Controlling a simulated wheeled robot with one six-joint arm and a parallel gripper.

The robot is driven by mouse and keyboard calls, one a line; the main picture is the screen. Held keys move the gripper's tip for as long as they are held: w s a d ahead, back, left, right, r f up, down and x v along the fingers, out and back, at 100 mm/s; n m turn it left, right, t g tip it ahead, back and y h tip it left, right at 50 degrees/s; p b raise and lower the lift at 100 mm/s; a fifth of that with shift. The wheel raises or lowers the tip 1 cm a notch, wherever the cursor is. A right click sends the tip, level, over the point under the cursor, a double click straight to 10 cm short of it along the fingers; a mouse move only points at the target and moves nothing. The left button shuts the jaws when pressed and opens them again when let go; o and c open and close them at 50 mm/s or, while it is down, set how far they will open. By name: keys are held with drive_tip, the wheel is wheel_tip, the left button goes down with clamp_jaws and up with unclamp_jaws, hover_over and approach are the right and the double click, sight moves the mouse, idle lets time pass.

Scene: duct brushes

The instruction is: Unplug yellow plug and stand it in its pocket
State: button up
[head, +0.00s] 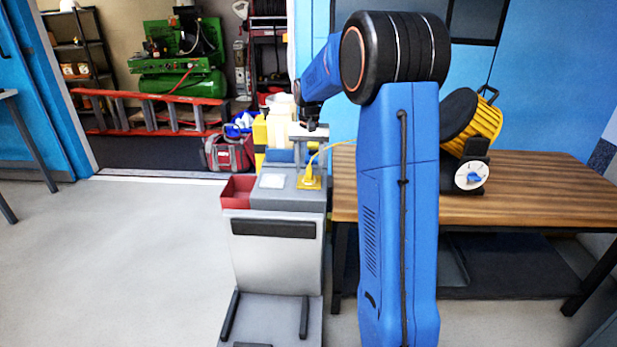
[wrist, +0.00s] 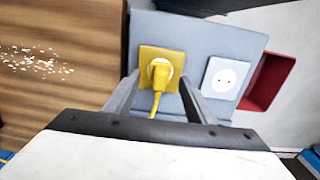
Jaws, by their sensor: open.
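The yellow plug (wrist: 160,73) sits in a round socket on a yellow plate (wrist: 176,56) on the grey cart top. In the head view the plug (head: 309,181) is small, and its yellow cord runs up to the right behind my arm. My gripper (wrist: 160,86) is open, with one finger on each side of the plug and cord in the wrist view. In the head view my gripper (head: 301,150) hangs above the cart top, apart from the plug. I cannot tell which opening is the plug's pocket; a red open box (head: 237,190) is fixed at the cart's left side.
A white socket plate (wrist: 224,78) lies beside the yellow one, with the red box (wrist: 271,82) beyond it. A wooden table (head: 540,190) stands to the right with a yellow-and-black drum device (head: 480,125). Containers (head: 280,120) stand behind the cart. The floor at left is clear.

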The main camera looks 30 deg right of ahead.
sight(309, 168)
drive_tip(key=shift+f, duration=1.45)
drive_tip(key=shift+c, duration=0.6)
clamp_jaws()
drive_tip(key=shift+r, duration=0.15)
drive_tip(key=shift+r, duration=2.85)
drive_tip(key=shift+r, duration=1.5)
